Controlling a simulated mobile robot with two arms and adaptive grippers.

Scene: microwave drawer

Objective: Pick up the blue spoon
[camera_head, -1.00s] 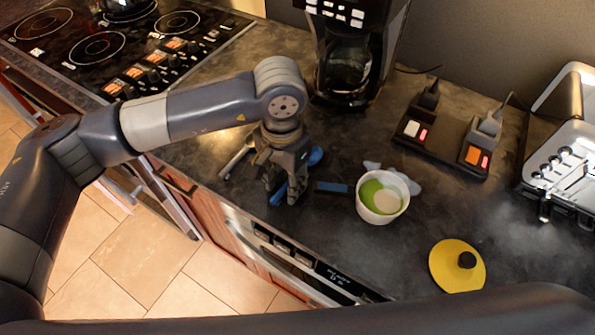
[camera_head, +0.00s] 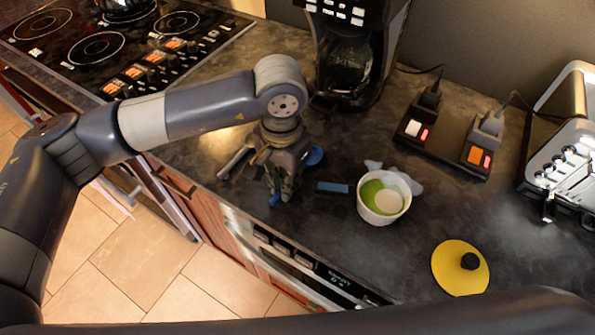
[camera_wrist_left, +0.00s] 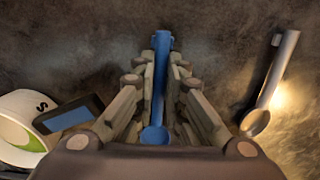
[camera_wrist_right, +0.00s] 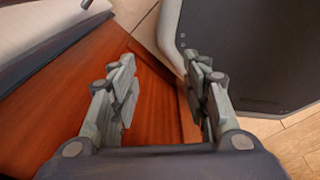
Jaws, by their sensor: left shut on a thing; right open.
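The blue spoon (camera_wrist_left: 161,70) runs lengthwise between the fingers of my left gripper (camera_wrist_left: 160,95) in the left wrist view. The gripper is shut on it. In the head view my left gripper (camera_head: 283,192) points down at the counter near its front edge, and parts of the blue spoon (camera_head: 314,156) show on both sides of the fingers. I cannot tell whether the spoon still touches the counter. My right gripper (camera_wrist_right: 163,100) is open and empty in the right wrist view, over a reddish-brown wooden surface; its fingers are not seen in the head view.
A grey spoon (camera_wrist_left: 272,85) lies beside the gripper. A small dark block with a blue face (camera_head: 333,187) and a white bowl (camera_head: 383,198) are to the right. A yellow lid (camera_head: 460,268), power strip (camera_head: 445,138), toaster (camera_head: 565,165) and coffee maker (camera_head: 350,60) stand around.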

